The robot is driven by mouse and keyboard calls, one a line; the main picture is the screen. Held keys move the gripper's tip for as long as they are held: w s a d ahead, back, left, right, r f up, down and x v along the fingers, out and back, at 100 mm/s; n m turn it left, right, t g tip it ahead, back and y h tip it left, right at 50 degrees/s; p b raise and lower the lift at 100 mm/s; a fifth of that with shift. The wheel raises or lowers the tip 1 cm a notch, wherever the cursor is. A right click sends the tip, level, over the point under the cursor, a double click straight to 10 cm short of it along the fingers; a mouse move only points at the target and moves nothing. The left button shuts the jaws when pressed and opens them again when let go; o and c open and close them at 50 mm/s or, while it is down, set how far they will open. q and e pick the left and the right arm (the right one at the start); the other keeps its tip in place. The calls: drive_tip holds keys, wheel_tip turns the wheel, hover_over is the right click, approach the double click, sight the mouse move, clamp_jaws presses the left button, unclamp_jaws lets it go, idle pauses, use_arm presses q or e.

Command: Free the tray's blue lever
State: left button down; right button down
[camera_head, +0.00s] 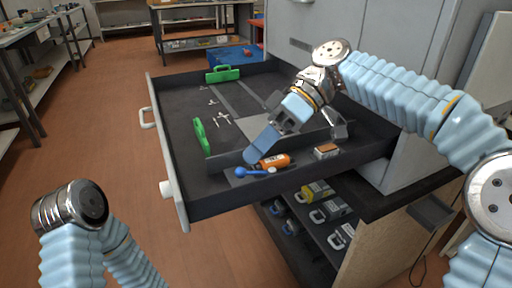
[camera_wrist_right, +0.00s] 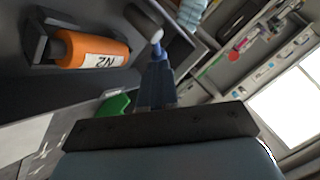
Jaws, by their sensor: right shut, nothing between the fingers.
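The blue lever (camera_head: 241,172), a ball on a thin rod, lies low at the near front corner of the dark pulled-out tray (camera_head: 185,100). My right gripper (camera_head: 251,156) is shut and empty, pointing down right by the lever. I cannot tell whether it touches it. My left arm shows at the lower left, but its gripper is out of view.
The tray holds two green pieces (camera_head: 202,137) (camera_head: 222,74), small silver parts (camera_head: 222,118) and a small orange-topped box (camera_head: 326,152). A pale front panel (camera_head: 168,150) bounds it on the left. The tray's middle is mostly clear.

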drive_tip(key=p+v, duration=0.1)
drive_tip(key=v, duration=0.6)
drive_tip(key=shift+w+d+r, duration=0.1)
drive_tip(key=shift+d+r, duration=0.1)
